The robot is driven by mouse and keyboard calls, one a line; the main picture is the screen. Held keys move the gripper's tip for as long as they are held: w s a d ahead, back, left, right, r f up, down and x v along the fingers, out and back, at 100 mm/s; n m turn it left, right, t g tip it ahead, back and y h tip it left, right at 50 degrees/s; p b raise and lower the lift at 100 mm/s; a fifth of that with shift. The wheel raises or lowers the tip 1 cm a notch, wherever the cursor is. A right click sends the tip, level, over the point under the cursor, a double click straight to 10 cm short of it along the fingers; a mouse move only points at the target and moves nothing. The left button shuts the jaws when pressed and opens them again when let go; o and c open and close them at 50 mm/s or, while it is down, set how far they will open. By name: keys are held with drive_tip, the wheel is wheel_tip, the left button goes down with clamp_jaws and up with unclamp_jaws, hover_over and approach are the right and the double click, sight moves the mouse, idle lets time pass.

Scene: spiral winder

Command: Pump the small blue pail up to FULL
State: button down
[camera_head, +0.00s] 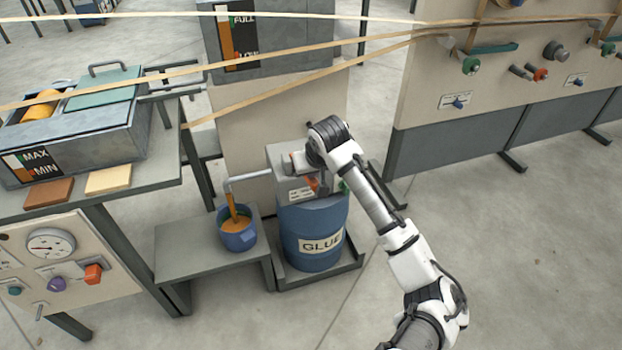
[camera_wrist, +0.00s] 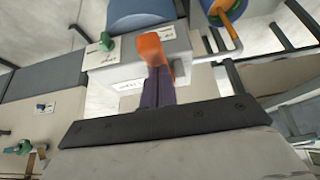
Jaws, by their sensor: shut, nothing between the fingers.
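The small blue pail (camera_head: 238,241) stands on a low grey bench, with orange glue inside. An orange stream falls into it from the grey spout (camera_head: 248,177); the pail also shows at the top of the wrist view (camera_wrist: 240,8). The spout comes from the grey pump box (camera_head: 284,155) on top of the blue GLUE barrel (camera_head: 312,260). My gripper (camera_head: 322,186) is shut and empty at the front of the pump box. In the wrist view its dark fingertips (camera_wrist: 158,82) overlap the orange lever (camera_wrist: 152,47); whether they touch it I cannot tell.
A green knob (camera_head: 344,186) sits on the pump box, right of my gripper. A MAX/MIN tank (camera_head: 120,130) stands on the left table above a gauge panel (camera_head: 50,245). A FULL/LOW tank (camera_head: 285,55) is behind. Tan strips cross above. The right floor is clear.

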drive_tip(key=f+b, duration=0.1)
drive_tip(key=s+f+t+b, duration=0.1)
drive_tip(key=shift+d+f+b, duration=0.1)
drive_tip(key=shift+f+b, duration=0.2)
drive_tip(key=shift+b, duration=0.1)
drive_tip(key=f+t+b, duration=0.1)
drive_tip(key=b, duration=0.1)
drive_tip(key=s+f+t+y+b, duration=0.1)
drive_tip(key=f+b, duration=0.1)
drive_tip(key=b, duration=0.1)
drive_tip(key=shift+d+f+t+b, duration=0.1)
drive_tip(key=shift+d+t+b, duration=0.1)
drive_tip(key=shift+t+b, duration=0.15)
drive_tip(key=shift+f, duration=0.1)
